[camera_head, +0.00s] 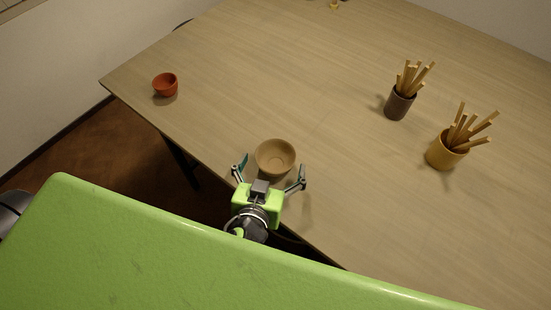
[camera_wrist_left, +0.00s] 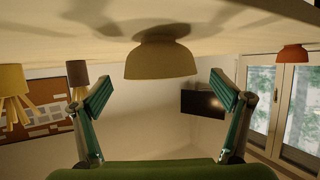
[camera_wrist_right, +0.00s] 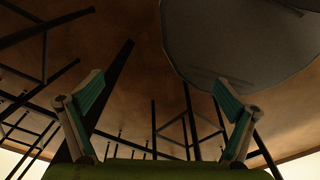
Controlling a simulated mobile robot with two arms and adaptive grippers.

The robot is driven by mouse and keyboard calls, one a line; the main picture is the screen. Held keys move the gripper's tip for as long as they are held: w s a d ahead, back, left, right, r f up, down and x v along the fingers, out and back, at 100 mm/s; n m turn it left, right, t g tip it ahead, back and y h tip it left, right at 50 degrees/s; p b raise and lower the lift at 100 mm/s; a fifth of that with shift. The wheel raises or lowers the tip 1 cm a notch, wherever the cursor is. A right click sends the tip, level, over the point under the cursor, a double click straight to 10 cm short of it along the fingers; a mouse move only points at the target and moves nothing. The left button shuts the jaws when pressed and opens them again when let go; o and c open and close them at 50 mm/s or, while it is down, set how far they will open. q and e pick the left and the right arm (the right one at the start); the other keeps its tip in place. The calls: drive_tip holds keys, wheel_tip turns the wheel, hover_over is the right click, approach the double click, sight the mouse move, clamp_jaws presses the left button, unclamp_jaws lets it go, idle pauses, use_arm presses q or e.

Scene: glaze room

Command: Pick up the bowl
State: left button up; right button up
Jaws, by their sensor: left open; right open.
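A tan bowl (camera_head: 275,157) stands upright on the wooden table near its front edge. It also shows upside down in the left wrist view (camera_wrist_left: 161,57), between and beyond the two fingers. My left gripper (camera_head: 269,172) is open and empty. Its fingers point at the bowl from the front edge side, one to each side of it. I cannot tell whether either finger touches it. My right gripper (camera_wrist_right: 160,95) is open and empty in the right wrist view. It is not visible in the head view.
A small red bowl (camera_head: 165,86) stands near the table's left corner. A dark cup (camera_head: 398,106) and a yellow cup (camera_head: 440,155), both with wooden sticks, stand to the right. The table (camera_head: 290,70) between them is clear. Dark legs and bars (camera_wrist_right: 118,90) surround the right gripper's view.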

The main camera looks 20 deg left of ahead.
sight(279, 147)
use_arm(q)
drive_tip(key=x, duration=0.4)
drive_tip(key=shift+c, duration=1)
drive_tip(key=c, duration=1)
drive_tip(key=shift+c, duration=0.2)
